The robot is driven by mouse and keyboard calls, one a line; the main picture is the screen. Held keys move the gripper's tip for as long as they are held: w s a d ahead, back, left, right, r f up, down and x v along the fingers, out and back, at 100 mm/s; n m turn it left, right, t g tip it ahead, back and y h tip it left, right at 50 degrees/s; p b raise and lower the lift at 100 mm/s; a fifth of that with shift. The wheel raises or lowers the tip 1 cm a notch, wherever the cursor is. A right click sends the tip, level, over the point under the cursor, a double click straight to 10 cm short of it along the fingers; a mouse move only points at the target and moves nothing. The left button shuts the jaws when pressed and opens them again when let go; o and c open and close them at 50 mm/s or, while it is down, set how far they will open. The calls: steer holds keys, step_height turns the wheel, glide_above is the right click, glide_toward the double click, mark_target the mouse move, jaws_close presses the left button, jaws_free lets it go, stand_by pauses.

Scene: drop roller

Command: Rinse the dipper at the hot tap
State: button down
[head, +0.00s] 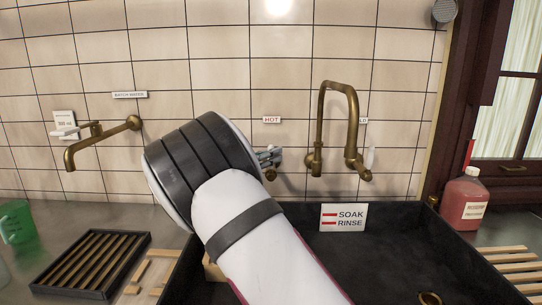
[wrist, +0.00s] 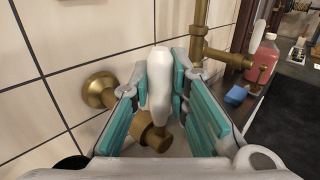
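My gripper (wrist: 160,90) has its teal-padded fingers on both sides of a white lever (wrist: 161,70) on a brass valve (wrist: 153,132), with the pads appearing to press on it. In the head view my arm mostly hides my gripper (head: 268,157), which is at the wall just below the red HOT label (head: 271,120). The brass swan-neck tap (head: 338,88) stands just right of it, over the dark sink (head: 400,255). I cannot make out a dipper in either view. Whether water runs cannot be told.
A sign reading SOAK and RINSE (head: 343,217) stands at the sink's back edge. A red bottle (head: 463,200) is at the right. Another brass spout (head: 100,140), a slatted black tray (head: 90,262) and a green jug (head: 15,222) are at the left.

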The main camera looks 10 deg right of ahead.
steer(key=shift+w+a+f+n+t+h+p, duration=0.1)
steer(key=shift+w+a+n+t+h+p, duration=0.1)
steer(key=shift+a+n+t+h, duration=0.4)
steer(key=shift+w+a+f+n+t+h+p, duration=0.1)
steer(key=shift+a+n+t+h+p, duration=0.15)
steer(key=shift+a+n, duration=0.4)
steer(key=shift+d, duration=0.2)
steer(key=c, duration=1.5)
jaws_free()
steer(key=v, duration=1.2)
steer(key=shift+a, duration=0.1)
